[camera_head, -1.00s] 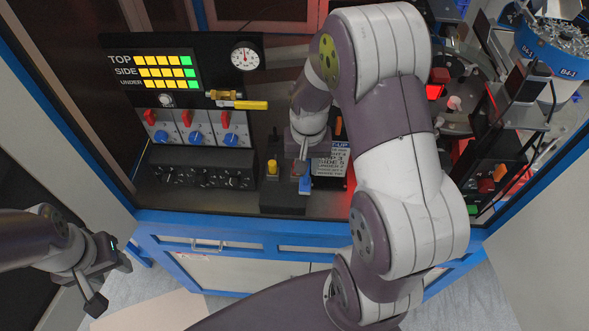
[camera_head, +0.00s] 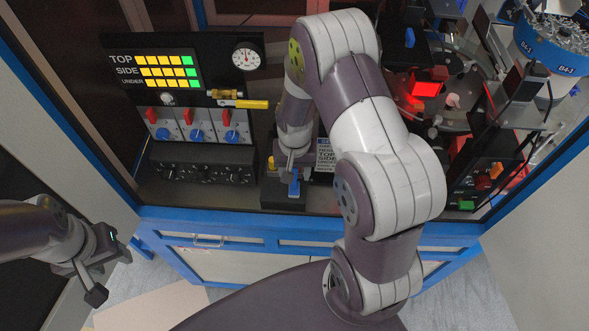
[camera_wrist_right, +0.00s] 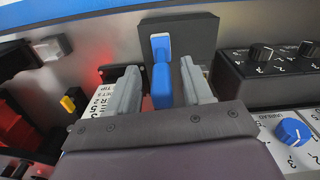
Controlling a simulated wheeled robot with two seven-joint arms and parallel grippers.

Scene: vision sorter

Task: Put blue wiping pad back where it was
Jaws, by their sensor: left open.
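The blue wiping pad (camera_head: 294,187) stands at the black block (camera_head: 283,203) near the front edge of the machine deck. In the right wrist view the pad (camera_wrist_right: 162,80) lies between the two grey fingers of my right gripper (camera_wrist_right: 160,85), with a gap visible on each side. The black block (camera_wrist_right: 195,40) shows behind it there. In the head view my right gripper (camera_head: 292,165) points down over the block, and its fingers are partly hidden. My left gripper (camera_head: 107,277) is open and empty, outside the machine at the lower left.
A knob panel (camera_head: 200,175) stands left of the block, below switches and a lit display (camera_head: 165,73). A yellow-handled tool (camera_head: 240,102) and a dial gauge (camera_head: 246,56) are above. A printed card (camera_head: 325,153) is right of the block. The blue frame edge (camera_head: 240,213) runs in front.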

